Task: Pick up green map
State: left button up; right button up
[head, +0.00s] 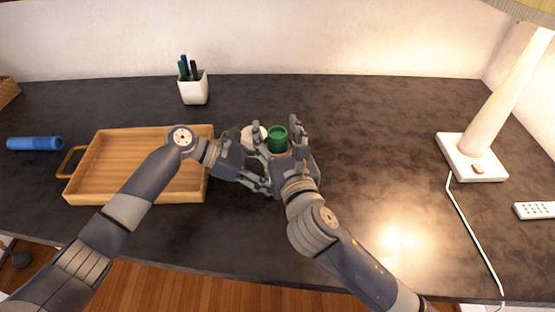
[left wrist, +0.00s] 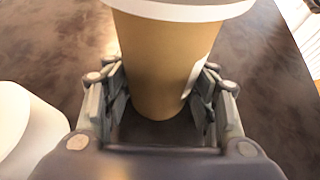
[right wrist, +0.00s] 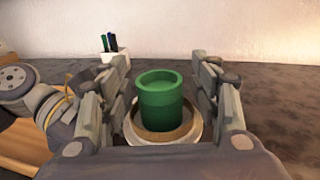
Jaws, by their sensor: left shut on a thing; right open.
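A green cylinder, open at the top like a cup, (head: 277,139) stands near the middle of the dark desk; no map shows. In the right wrist view the green cylinder (right wrist: 160,100) appears on a round tan piece with a white rim (right wrist: 192,133). My right gripper (head: 276,130) is open, its fingers on both sides of the cylinder with gaps visible. My left gripper (left wrist: 155,105) is shut on a brown paper cup (left wrist: 165,65) with a white lid. In the head view, only the cup's white top (head: 253,135) shows; its body is hidden.
A wooden tray (head: 110,196) and a blue cylinder (head: 35,144) lie left. A white pen holder (head: 194,90) stands behind. A white object (left wrist: 25,125) sits beside the cup. The back right desk is clear.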

jog(key=c, duration=1.1)
notch_tip(320, 180, up, 18)
jog(key=shift+r, duration=0.1)
pick_arm(q)
jog(key=o, duration=0.9)
jog(key=shift+a, duration=0.1)
jog(key=v, duration=1.2)
jog(key=shift+f, duration=0.1)
